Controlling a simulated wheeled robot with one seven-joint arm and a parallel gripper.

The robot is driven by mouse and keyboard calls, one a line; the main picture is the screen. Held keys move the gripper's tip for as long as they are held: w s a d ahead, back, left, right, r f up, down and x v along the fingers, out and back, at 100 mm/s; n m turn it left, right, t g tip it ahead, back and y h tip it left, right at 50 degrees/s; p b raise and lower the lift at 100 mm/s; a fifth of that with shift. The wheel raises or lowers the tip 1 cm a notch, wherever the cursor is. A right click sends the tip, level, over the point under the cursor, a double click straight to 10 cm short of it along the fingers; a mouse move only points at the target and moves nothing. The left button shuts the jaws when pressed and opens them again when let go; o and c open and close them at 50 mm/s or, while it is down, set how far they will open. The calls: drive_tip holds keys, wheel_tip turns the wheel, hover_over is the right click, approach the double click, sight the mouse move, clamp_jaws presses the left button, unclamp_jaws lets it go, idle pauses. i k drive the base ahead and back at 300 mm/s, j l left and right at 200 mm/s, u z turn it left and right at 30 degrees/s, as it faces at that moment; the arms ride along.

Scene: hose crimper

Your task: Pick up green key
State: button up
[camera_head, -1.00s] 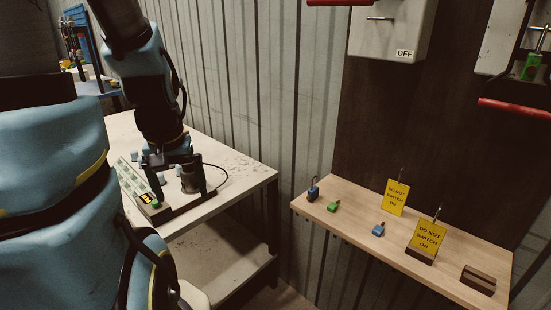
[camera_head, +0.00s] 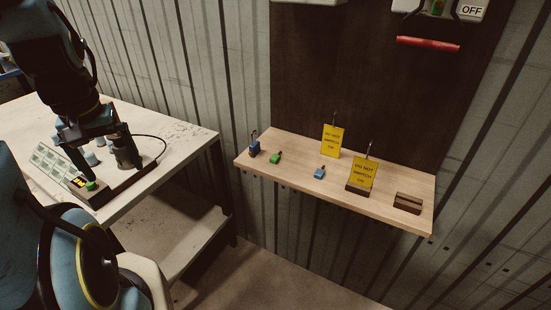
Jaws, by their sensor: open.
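The green key (camera_head: 275,157) lies on the wooden shelf (camera_head: 270,177), near its left end. It is small in the picture and sits just right of a blue padlock (camera_head: 253,144). My gripper (camera_head: 112,170) is at the left, low over the white workbench (camera_head: 190,145), well apart from the green key. Its fingers are spread and hold nothing that I can see. One finger is close to a small box with a green button (camera_head: 91,186); I cannot tell whether they touch.
A blue key (camera_head: 319,172), two yellow "do not switch on" tags (camera_head: 333,141) (camera_head: 362,173) and a brown slotted block (camera_head: 408,203) are on the shelf. A red handle (camera_head: 428,44) hangs above. A gap separates workbench and shelf.

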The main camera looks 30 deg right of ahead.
sight(274, 158)
drive_tip(key=k+u, duration=0.1)
drive_tip(key=u, duration=0.25)
drive_tip(key=k+l+u, duration=0.1)
drive_tip(key=u, duration=0.25)
drive_tip(key=k+u, duration=0.15)
drive_tip(key=u, duration=0.25)
